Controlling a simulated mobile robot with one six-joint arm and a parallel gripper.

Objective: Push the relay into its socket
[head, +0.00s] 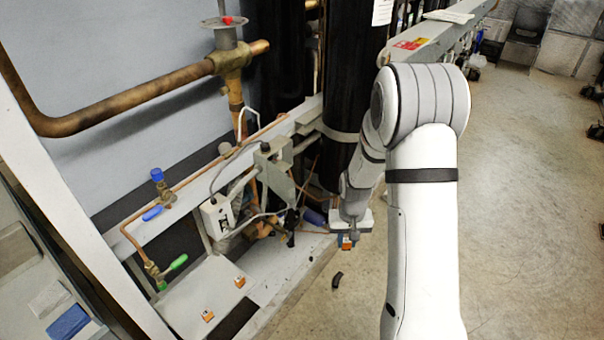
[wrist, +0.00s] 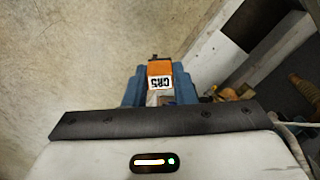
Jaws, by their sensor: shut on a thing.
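An orange relay (head: 347,245) with a white label hangs at the end of my arm in the head view, where it is small. In the wrist view the relay (wrist: 160,70) shows a label that seems to read "CR5". My gripper (wrist: 159,88) has blue fingers on both sides of it and is shut on it; it also shows in the head view (head: 346,242). The gripper is right of the frame's lower rail, over or beside the concrete floor. Two small orange pieces, one nearer (head: 208,317) and one farther (head: 239,282), sit on a pale plate (head: 190,300). I cannot make out an empty socket.
Copper pipes (head: 130,103), a blue-handled valve (head: 157,176), a green-handled valve (head: 177,262) and a grey box (head: 217,215) crowd the rack. A black cylinder (head: 350,90) stands behind my gripper. A small dark piece (head: 337,280) lies on the floor. Open floor (head: 530,200) is at right.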

